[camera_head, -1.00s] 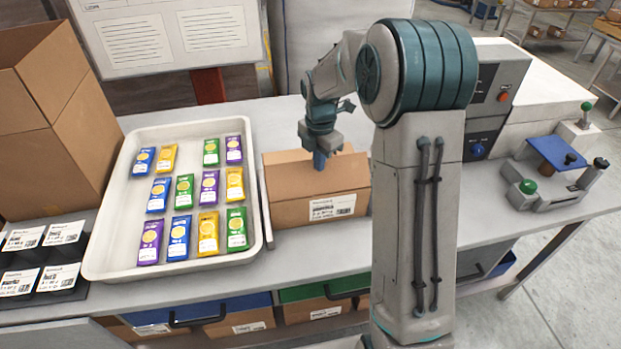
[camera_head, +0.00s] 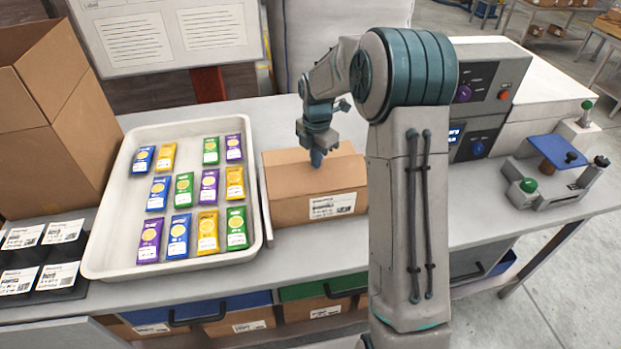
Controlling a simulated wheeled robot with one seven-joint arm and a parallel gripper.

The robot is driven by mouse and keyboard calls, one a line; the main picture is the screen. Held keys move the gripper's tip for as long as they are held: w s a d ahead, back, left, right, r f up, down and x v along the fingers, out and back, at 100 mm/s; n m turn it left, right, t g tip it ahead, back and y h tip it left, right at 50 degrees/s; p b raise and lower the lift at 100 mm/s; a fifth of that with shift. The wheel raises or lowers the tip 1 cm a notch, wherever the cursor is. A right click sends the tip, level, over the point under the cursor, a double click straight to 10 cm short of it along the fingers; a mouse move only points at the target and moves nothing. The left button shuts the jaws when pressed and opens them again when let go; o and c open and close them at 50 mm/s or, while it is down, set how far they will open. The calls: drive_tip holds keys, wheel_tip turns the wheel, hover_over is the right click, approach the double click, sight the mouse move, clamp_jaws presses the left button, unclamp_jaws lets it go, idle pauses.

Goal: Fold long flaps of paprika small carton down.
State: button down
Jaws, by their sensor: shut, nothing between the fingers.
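The small carton (camera_head: 290,210) stands on the bench right of the white tray, with a white label on its front. Its top flaps (camera_head: 292,180) look folded down nearly flat over the opening. Whether its label says paprika is too small to read. My gripper (camera_head: 316,160) is shut and empty, pointing down at the top of the carton near its middle. Its fingertips are at or just above the flap; I cannot tell whether they touch. My arm hides part of the area right of the carton.
A white tray (camera_head: 256,205) with several coloured sachets lies left of the carton. A tall open carton (camera_head: 45,120) stands at far left above black label holders (camera_head: 78,262). Grey machines and a blue-topped device (camera_head: 555,152) stand at right.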

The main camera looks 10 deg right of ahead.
drive_tip(key=shift+w+f+b, duration=0.25)
drive_tip(key=shift+w+f, duration=0.1)
drive_tip(key=shift+f, duration=0.25)
drive_tip(key=shift+w+f+b, duration=0.25)
drive_tip(key=shift+w+f, duration=0.05)
drive_tip(key=shift+f, duration=0.45)
drive_tip(key=shift+f+b, duration=0.25)
drive_tip(key=shift+b, duration=0.05)
wheel_tip(320, 180, up, 9)
drive_tip(key=p, duration=0.6)
drive_tip(key=shift+r+p, duration=0.2)
drive_tip(key=shift+p, duration=0.1)
drive_tip(key=shift+f, duration=0.1)
